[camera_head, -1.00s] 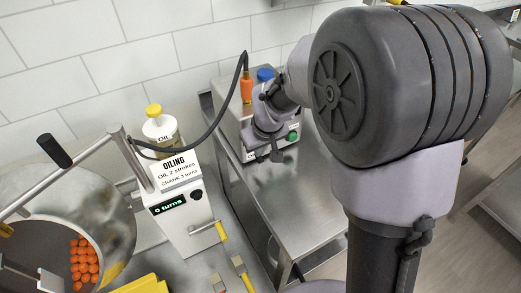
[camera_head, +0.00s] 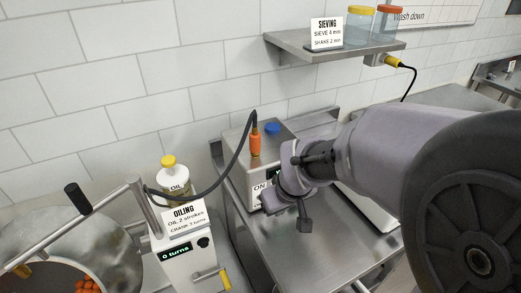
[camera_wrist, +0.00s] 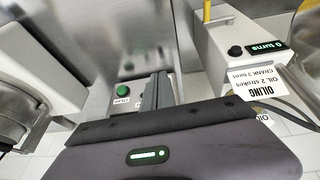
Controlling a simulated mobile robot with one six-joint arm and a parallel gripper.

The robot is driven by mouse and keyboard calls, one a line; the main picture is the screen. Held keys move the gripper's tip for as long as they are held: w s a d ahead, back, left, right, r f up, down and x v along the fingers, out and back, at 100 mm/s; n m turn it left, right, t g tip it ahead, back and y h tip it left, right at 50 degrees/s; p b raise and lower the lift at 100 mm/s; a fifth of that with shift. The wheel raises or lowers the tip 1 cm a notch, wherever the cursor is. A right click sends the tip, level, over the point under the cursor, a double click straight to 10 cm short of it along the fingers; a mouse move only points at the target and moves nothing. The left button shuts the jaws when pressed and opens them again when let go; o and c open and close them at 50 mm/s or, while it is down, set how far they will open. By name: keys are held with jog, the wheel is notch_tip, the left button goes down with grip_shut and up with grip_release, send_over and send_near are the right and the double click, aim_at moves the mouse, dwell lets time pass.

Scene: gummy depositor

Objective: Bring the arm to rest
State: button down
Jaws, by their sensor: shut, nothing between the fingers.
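My gripper (camera_head: 304,224) points down at the end of my arm, in front of the grey control box (camera_head: 240,165) and above the steel bench. Its fingers also show in the wrist view (camera_wrist: 157,92), beyond the dark edge of the gripper body; they are together and hold nothing. My arm reaches in from the right of the head view and hides part of the box's front. A green button (camera_wrist: 122,90) with a label lies near the fingers in the wrist view.
The oiling machine (camera_head: 185,255) reads "0 turns" and has a yellow-handled crank. A steel drum (camera_head: 38,240) with orange pieces stands at lower left. The steel bench (camera_head: 290,262) is bare below my gripper. A shelf (camera_head: 300,52) with two jars hangs above.

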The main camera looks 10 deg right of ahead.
jog(key=s+r+m+b, duration=0.2)
jog(key=s+r+m, duration=0.1)
jog(key=s, duration=0.6)
jog(key=s+a+r+m+t+y+b, duration=0.1)
jog(key=s+m, duration=0.3)
jog(key=s, duration=0.4)
jog(key=shift+s+a+r+m+b, duration=0.15)
jog(key=shift+s+r+m+b, duration=0.25)
jog(key=shift+r+b, duration=0.5)
